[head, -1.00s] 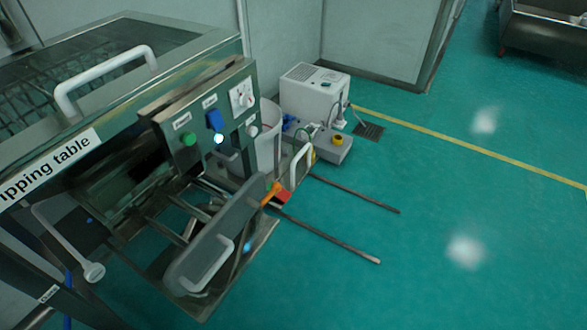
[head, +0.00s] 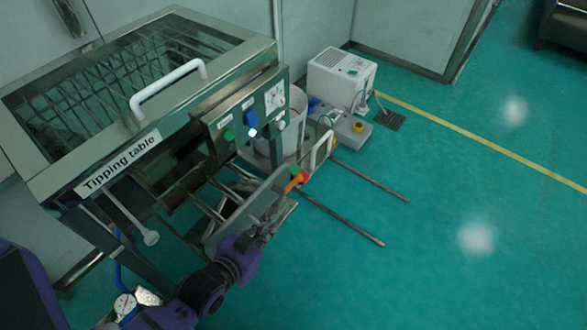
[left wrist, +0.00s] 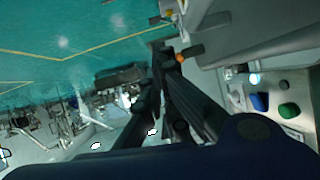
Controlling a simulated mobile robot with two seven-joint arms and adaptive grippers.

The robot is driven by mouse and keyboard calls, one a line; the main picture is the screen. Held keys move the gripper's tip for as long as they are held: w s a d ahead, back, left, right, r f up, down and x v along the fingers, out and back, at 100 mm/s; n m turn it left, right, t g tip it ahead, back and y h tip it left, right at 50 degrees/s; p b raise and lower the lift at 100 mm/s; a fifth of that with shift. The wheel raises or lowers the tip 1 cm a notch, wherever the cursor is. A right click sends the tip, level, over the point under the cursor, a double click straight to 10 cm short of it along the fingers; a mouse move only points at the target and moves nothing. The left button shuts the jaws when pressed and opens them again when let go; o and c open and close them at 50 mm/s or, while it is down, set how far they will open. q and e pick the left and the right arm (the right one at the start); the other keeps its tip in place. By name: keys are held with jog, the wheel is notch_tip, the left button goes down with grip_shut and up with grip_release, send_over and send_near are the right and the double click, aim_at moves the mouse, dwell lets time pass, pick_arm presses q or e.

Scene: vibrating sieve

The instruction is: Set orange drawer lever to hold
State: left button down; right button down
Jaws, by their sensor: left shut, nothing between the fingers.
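The tipping table's drawer (head: 245,207) stands open, with its grey front panel facing right. The small orange lever (head: 296,181) sits at the panel's far end, beside a green part and a red part. My left gripper (head: 277,218) is low in front of the panel, apart from the lever in the head view; its fingertips are hard to make out there. In the left wrist view my left gripper (left wrist: 163,48) is shut and empty, its dark fingers close together. An orange spot (left wrist: 180,58), likely the lever, shows just right of the fingertips. My right gripper is not in view.
The control panel (head: 240,120) has green and blue buttons and a dial. A white handle (head: 165,85) is on the table lid. Two rods (head: 340,218) stick out over the floor. A white box (head: 340,78) and a bucket stand behind. The floor at right is clear.

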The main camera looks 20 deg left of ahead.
pick_arm(q)
jog(key=w+r+m+t+h+p, duration=0.1)
jog(key=w+r+p, duration=0.1)
jog(key=w+r, duration=0.5)
jog(key=shift+w+r+m+t+h+p, duration=0.3)
jog(key=shift+r+m+t, duration=0.1)
jog(key=shift+d, duration=0.1)
send_over(291, 186)
jog(key=d, duration=0.2)
notch_tip(291, 186, down, 3)
jog(key=f, duration=0.2)
jog(key=f+b, duration=0.1)
jog(key=f, duration=0.1)
jog(key=shift+s+a, duration=0.1)
jog(key=shift+a, duration=0.3)
